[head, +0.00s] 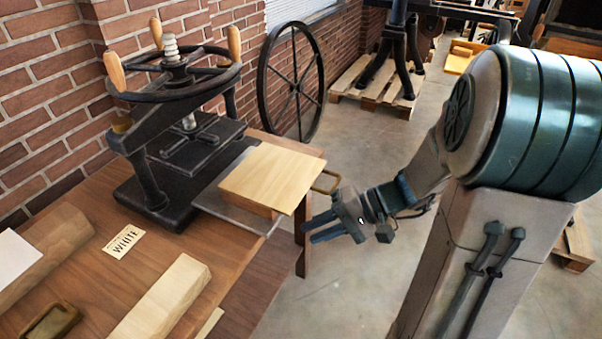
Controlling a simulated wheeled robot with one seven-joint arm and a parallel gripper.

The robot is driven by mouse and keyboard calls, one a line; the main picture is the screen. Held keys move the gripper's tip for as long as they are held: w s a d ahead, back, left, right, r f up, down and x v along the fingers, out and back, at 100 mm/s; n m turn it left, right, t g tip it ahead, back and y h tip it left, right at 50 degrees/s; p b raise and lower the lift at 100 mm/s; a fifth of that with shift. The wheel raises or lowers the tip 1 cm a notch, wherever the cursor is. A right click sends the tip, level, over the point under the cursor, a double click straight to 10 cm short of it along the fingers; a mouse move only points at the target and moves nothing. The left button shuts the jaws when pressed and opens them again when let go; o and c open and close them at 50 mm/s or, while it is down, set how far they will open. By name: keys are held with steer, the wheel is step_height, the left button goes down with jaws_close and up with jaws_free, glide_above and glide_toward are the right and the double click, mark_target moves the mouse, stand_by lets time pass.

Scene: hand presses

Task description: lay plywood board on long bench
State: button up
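The plywood board (272,177) is a pale, flat square. It lies on top of a thicker wooden piece (250,206) on the metal plate (232,214) in front of the black hand press (185,150). The long bench (85,262) is the brown wooden top under the press. My gripper (312,230) is off the bench's right edge, below and to the right of the board, pointing left. Its two blue fingers look apart with nothing between them. It does not touch the board.
A brass-coloured handle (326,182) sticks out at the board's right. A pale wood block (165,298), another block (48,258), a "WHITE" card (123,241) and a small dark tray (52,322) occupy the bench. Bare bench shows between them. A large spoked wheel (291,82) stands behind.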

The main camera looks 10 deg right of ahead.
steer(key=w+d+f+m+t+y+b, duration=0.1)
steer(key=w+d+f+m+t+y, duration=0.1)
steer(key=w+d+t, duration=0.25)
steer(key=m+t, duration=0.2)
steer(key=t, duration=0.3)
glide_toward(310, 186)
steer(key=shift+y, duration=0.3)
steer(key=shift+f+x, duration=0.15)
steer(key=shift+x, duration=2.25)
steer(key=shift+f+x, duration=0.1)
steer(key=shift+x, duration=2.3)
steer(key=shift+w, duration=0.1)
steer(key=shift+c, duration=0.3)
jaws_close()
steer(key=shift+r+p, duration=0.3)
steer(key=shift+r, duration=1.3)
steer(key=shift+f, duration=0.1)
steer(key=shift+d, duration=0.15)
